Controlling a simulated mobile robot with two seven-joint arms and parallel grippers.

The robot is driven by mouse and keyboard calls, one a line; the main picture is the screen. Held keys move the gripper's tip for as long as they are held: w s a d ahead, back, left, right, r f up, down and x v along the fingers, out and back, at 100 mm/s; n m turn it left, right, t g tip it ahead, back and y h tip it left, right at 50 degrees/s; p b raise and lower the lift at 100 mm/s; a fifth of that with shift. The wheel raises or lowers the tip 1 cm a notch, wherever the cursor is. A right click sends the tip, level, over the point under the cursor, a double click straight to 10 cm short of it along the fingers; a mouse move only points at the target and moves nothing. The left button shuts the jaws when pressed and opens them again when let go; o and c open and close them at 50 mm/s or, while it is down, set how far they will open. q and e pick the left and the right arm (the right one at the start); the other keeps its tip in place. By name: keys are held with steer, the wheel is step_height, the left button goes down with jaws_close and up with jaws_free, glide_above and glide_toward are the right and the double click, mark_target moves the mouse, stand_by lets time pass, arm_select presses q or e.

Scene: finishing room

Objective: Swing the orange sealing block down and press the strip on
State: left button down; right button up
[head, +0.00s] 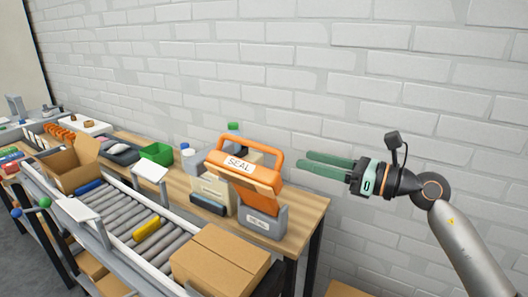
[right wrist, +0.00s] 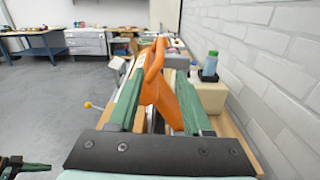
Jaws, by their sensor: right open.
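The orange sealing block (head: 236,164), with a looped handle and a SEAL label, stands raised and tilted above its grey base (head: 264,222) at the bench's right end. My right gripper (head: 304,162) is open, its green fingers level and pointing left, just right of the block's handle. In the right wrist view the orange block (right wrist: 158,78) shows between the two open fingers (right wrist: 160,95); I cannot tell whether they touch it. The strip cannot be made out. A dark and green piece at the lower left of the right wrist view may be my left gripper (right wrist: 15,165).
A cream box (head: 213,188) and a green-capped bottle (head: 233,129) stand close to the block. The white brick wall (head: 420,70) runs behind.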

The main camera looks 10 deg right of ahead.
mark_target(275, 151)
steer(key=p+x, duration=0.2)
steer(key=x, duration=0.8)
steer(key=shift+w+a+p, duration=0.25)
steer(key=shift+p, duration=0.1)
steer(key=shift+w+a+f, duration=0.1)
steer(key=shift+w+a, duration=0.4)
steer(key=shift+c, duration=0.3)
jaws_close()
steer(key=shift+d, duration=0.1)
